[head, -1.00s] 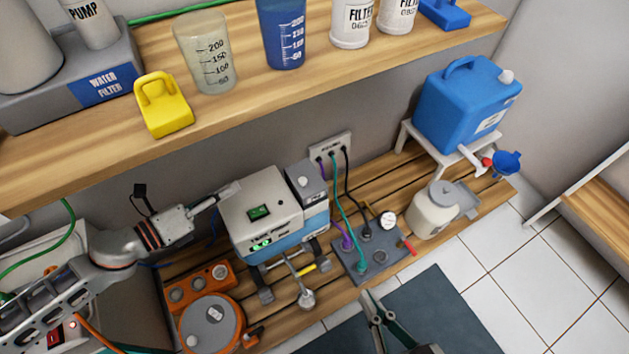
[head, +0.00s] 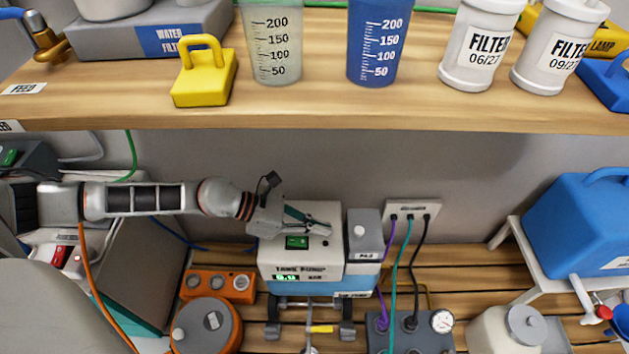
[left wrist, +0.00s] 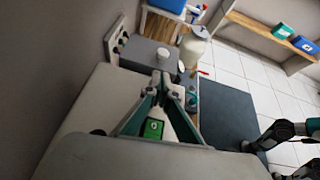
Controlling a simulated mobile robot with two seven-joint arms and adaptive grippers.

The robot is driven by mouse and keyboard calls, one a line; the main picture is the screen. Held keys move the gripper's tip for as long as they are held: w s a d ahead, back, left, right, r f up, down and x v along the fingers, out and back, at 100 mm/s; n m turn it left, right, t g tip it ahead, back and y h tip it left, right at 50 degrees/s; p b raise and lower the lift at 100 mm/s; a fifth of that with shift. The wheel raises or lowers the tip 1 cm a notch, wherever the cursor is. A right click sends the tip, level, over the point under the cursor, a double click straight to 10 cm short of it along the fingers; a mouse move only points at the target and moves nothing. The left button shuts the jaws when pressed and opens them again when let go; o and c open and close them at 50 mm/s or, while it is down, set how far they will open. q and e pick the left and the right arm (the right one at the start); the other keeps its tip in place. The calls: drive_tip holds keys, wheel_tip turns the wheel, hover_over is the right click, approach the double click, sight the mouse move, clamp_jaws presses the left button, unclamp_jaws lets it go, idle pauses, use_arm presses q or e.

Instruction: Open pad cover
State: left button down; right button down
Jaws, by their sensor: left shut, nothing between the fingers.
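No part is clearly labelled as a pad cover. The white and blue tank pump (head: 300,255), with a green switch (head: 297,242) on top, stands on the slatted bench. A grey box with a white knob (head: 362,240) adjoins its right side. My left gripper (head: 327,230) is shut and empty over the pump's top, its tips pointing right; contact cannot be told. In the left wrist view its fingers (left wrist: 163,80) meet near the grey box (left wrist: 150,60). Part of my right arm shows at that view's right edge; its gripper is unclear.
A wooden shelf (head: 310,115) with beakers and filter jars runs above the pump. An orange device (head: 205,325) stands to the left. A hose block (head: 405,340) and wall socket (head: 412,212) are to the right. A blue canister (head: 585,225) stands far right.

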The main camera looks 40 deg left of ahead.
sight(355, 236)
use_arm(q)
drive_tip(key=x, duration=0.4)
drive_tip(key=shift+d+f, duration=0.1)
drive_tip(key=shift+w+d+f, duration=0.3)
drive_tip(key=shift+w+d, duration=0.1)
drive_tip(key=shift+d, duration=0.1)
use_arm(e)
drive_tip(key=shift+a+m, duration=0.25)
drive_tip(key=shift+m, duration=0.05)
use_arm(q)
drive_tip(key=shift+r, duration=0.1)
